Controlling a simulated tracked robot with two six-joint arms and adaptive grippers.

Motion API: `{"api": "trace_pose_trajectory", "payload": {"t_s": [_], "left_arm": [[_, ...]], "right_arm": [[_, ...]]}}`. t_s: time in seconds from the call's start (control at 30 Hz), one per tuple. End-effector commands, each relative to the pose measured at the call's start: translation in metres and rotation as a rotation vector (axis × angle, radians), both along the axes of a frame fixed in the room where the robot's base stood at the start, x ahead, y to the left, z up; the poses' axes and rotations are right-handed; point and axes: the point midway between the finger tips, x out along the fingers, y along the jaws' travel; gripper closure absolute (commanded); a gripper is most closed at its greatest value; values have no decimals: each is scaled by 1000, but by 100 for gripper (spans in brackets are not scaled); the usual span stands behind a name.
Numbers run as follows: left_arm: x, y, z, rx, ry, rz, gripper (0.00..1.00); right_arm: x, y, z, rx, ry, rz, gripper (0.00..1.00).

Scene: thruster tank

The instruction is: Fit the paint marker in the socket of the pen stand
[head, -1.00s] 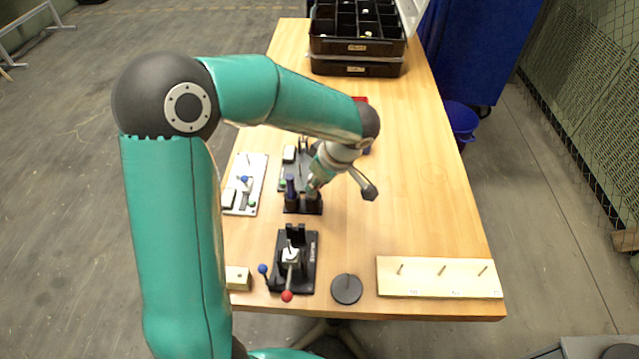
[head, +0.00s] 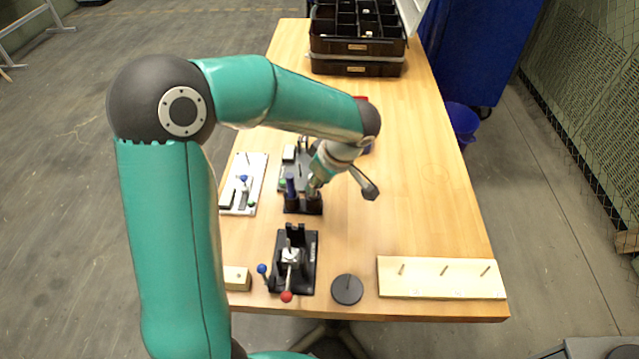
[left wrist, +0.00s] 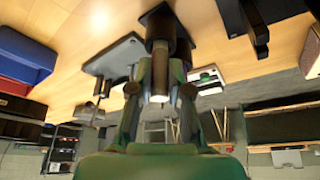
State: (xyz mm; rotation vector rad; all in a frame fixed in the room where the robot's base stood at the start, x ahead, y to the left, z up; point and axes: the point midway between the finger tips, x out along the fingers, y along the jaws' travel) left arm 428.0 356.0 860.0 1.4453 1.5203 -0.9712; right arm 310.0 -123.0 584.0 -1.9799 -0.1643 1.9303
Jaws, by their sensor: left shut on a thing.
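The black pen stand (head: 303,208) is on the wooden table, left of the table's middle. A dark blue upright piece (head: 291,188) stands at its left side. My left gripper (head: 315,186) is over the stand's right side, pointing down. In the left wrist view, its fingers (left wrist: 160,85) are shut on the paint marker (left wrist: 159,72), a slim dark piece with a pale end towards the camera. The marker's far end lines up with the dark round socket (left wrist: 160,28) of the stand. How deep it sits there I cannot tell. My right gripper is not in view.
A black fixture with red and blue knobs (head: 295,262), a dark disc with a pin (head: 347,289) and a pegged wooden board (head: 440,278) are at the near edge. A white panel (head: 243,185) lies left. Black compartment boxes (head: 357,45) stand at the back.

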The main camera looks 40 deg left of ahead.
Motion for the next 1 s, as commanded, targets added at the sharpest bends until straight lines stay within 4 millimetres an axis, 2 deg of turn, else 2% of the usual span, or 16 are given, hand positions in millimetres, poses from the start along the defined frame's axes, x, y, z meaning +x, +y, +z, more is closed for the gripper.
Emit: {"api": "trace_pose_trajectory", "payload": {"t_s": [0.07,0.1,0.23,0.53,0.67,0.83,1.0], "left_arm": [[0,0,0,0,0,0,100],[0,0,0,0,0,0,76],[0,0,0,0,0,0,54],[0,0,0,0,0,0,53],[1,-2,6,1,-2,0,53],[2,-12,28,0,-5,-2,53],[3,-25,61,-1,-7,-3,53]], "right_arm": [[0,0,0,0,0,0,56],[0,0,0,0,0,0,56],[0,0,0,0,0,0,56],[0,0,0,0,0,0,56],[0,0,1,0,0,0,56],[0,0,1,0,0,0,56],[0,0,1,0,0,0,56]]}}
